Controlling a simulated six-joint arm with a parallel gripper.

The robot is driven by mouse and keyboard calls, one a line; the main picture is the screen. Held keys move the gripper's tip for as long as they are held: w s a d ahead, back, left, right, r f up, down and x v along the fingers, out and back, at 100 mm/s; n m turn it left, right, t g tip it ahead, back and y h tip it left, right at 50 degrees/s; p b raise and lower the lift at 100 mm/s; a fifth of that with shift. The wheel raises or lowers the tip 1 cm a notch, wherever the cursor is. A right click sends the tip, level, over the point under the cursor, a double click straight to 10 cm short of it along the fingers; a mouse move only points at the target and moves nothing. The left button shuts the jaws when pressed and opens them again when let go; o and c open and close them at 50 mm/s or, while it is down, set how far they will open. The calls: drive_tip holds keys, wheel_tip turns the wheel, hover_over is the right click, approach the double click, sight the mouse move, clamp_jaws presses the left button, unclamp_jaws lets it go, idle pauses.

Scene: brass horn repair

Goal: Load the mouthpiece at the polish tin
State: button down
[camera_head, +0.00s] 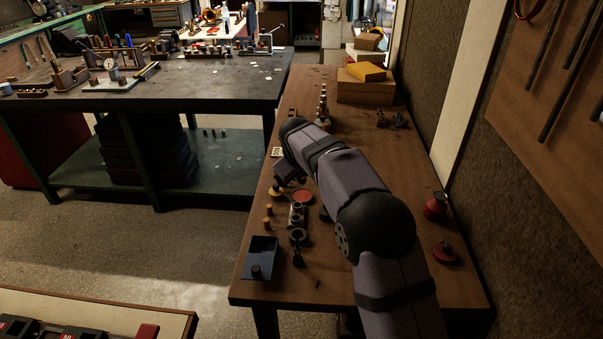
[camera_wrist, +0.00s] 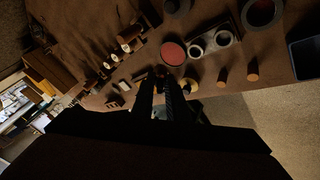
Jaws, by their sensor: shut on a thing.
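My gripper (camera_head: 284,178) is over the left side of the brown bench. In the wrist view my gripper (camera_wrist: 161,82) is shut on a small dark thing at its fingertips, too dark to identify; it may be the mouthpiece. A round red-topped disc (camera_head: 303,196), possibly the polish tin, lies flat just beside the gripper. It also shows in the wrist view as a dull red disc (camera_wrist: 173,53) close to the fingertips. A small yellow round piece (camera_head: 275,191) sits just below the gripper, partly hidden by the fingers in the wrist view.
A holder with two rings (camera_head: 296,214) stands near the disc, with small upright pegs (camera_head: 268,211) to its left. A dark blue tray (camera_head: 260,258) is at the bench's front left. A red pot (camera_head: 436,205) is at the right. The front middle of the bench is mostly clear.

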drive_tip(key=shift+f+b, duration=1.6)
drive_tip(key=shift+f, duration=0.35)
drive_tip(key=shift+f+b, duration=0.35)
drive_tip(key=shift+f, duration=0.35)
idle(0.3)
drive_tip(key=shift+r, duration=0.1)
wheel_tip(320, 180, up, 7)
drive_tip(key=p, duration=0.6)
idle(0.4)
drive_tip(key=shift+p, duration=0.3)
idle(0.3)
